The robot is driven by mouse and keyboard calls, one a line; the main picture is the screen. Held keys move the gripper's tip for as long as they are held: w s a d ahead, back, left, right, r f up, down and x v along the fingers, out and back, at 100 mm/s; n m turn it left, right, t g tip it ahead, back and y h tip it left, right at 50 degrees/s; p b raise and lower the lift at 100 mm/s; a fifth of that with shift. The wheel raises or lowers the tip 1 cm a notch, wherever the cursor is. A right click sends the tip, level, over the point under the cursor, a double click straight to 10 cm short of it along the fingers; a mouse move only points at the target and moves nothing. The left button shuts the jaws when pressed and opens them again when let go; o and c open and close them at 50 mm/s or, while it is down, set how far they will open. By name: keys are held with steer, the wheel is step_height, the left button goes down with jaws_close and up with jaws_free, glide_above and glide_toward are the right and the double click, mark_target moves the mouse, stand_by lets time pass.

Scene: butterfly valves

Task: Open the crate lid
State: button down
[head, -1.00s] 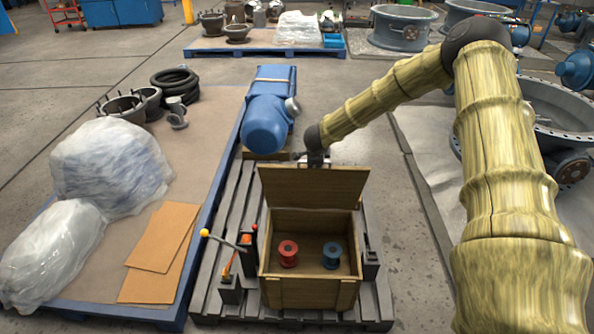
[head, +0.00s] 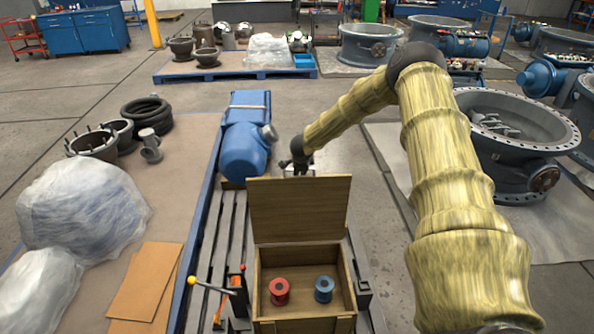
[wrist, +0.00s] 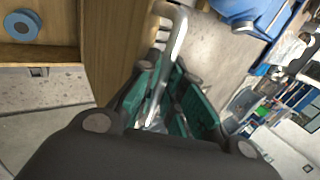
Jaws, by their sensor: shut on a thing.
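The wooden crate (head: 353,277) stands on a dark slatted pallet with its lid (head: 300,208) swung up at the back edge, inner face towards the head camera. A red spool (head: 279,291) and a blue spool (head: 324,289) sit inside the crate. My gripper (head: 298,170) is behind the lid's top edge, its fingers mostly hidden in the head view. In the wrist view, its green-padded fingers (wrist: 163,88) are shut on the metal lid handle (wrist: 179,35), beside the lid's wood (wrist: 110,45).
A lever with a yellow knob (head: 192,280) stands left of the crate. A blue motor-like unit (head: 245,145) lies on the pallet behind. Plastic-wrapped bundles (head: 85,210) and cardboard sheets (head: 148,285) are at left. A large flanged valve body (head: 510,150) is at right.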

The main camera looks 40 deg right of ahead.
steer(key=shift+d, duration=0.15)
steer(key=c, duration=1.5)
jaws_free()
steer(key=shift+c, duration=0.2)
steer(key=shift+a, duration=0.2)
steer(key=shift+s+r, duration=0.2)
steer(key=shift+r, duration=0.25)
steer(key=v, duration=1.1)
steer(key=shift+a, duration=0.1)
steer(key=shift+f, duration=0.1)
